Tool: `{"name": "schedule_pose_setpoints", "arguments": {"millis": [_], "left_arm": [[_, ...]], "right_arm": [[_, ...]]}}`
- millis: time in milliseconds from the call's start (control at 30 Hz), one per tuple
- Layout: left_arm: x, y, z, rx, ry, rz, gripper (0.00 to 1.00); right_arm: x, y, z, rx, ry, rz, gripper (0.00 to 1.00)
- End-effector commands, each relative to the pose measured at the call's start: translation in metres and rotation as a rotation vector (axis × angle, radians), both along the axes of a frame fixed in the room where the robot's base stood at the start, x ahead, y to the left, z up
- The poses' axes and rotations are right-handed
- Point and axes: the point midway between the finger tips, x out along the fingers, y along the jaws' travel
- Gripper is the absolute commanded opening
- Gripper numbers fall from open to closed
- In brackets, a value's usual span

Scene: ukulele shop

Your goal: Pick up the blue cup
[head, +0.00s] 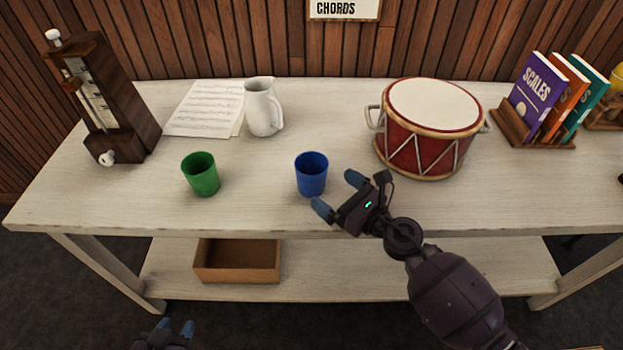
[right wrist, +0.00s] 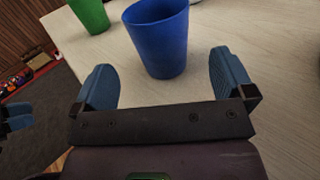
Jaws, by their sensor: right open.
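The blue cup (head: 311,174) stands upright near the front edge of the pale table in the head view. My right gripper (head: 336,194) is just to the right of the cup and in front of it, with its blue fingertips apart. Nothing is held in the right gripper. My left gripper (head: 177,330) is low at the bottom edge, below the table, with its two blue fingertips apart.
A green cup (head: 201,174) stands to the left. A red drum (head: 428,130) is close on the right. A metronome (head: 108,100) and books (head: 548,95) stand at the ends. A box (head: 238,262) sits on the lower shelf.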

Motion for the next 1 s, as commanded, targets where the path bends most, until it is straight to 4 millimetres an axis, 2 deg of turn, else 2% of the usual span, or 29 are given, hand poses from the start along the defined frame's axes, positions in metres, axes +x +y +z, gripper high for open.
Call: {"name": "schedule_pose_setpoints", "arguments": {"millis": [33,133,333,700,1000], "left_arm": [[0.001,0.0,-0.002,0.001,0.001,-0.003,0.39],[0.007,-0.001,0.006,0.002,-0.015,-0.006,0.39],[0.007,0.0,0.006,0.004,-0.018,-0.009,0.39],[0.0,0.001,-0.001,0.005,0.0,-0.005,0.39],[0.0,0.001,-0.001,0.004,0.001,-0.004,0.39]], "right_arm": [[0.0,0.001,-0.007,0.001,0.004,0.0,1.0],[0.008,0.007,-0.001,-0.001,-0.002,0.0,1.0],[0.016,0.016,0.0,0.001,-0.002,0.0,1.0],[0.05,0.051,-0.001,0.001,-0.001,0.0,1.0],[0.053,0.054,-0.001,0.0,-0.001,0.0,1.0]]}}
